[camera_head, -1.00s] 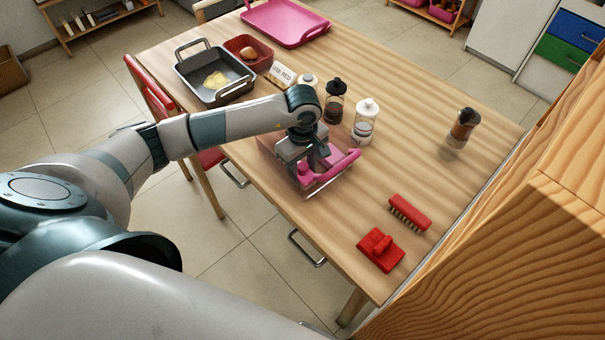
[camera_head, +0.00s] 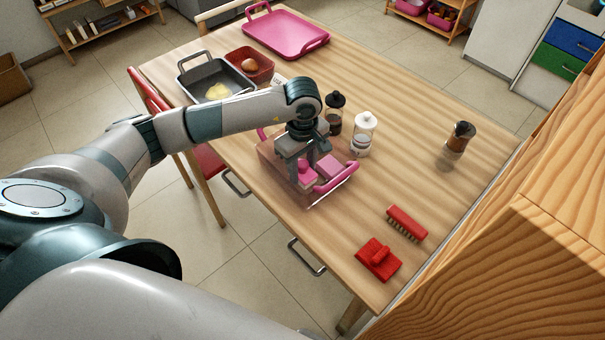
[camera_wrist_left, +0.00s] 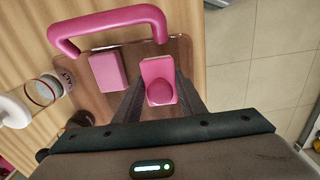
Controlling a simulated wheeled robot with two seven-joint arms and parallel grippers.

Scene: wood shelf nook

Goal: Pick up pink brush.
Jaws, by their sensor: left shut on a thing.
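The pink brush (camera_wrist_left: 158,82), a small block with a round knob, is between the fingers of my left gripper (camera_wrist_left: 158,98) in the left wrist view. The gripper is shut on it. In the head view my left gripper (camera_head: 303,175) points down over a clear-bottomed tray with pink handles (camera_head: 336,179), and the brush (camera_head: 307,180) is partly hidden by the fingers. A second pink block (camera_wrist_left: 108,70) lies in the tray beside the held one, apart from the gripper. I cannot tell whether the brush still touches the tray. My right gripper is not in view.
Two lidded jars (camera_head: 363,135) stand just right of the gripper. A red bristled brush (camera_head: 407,222) and a red knobbed block (camera_head: 378,259) lie near the front right. A dark pan (camera_head: 217,85), a red bowl (camera_head: 250,66) and a pink tray (camera_head: 286,34) sit farther back.

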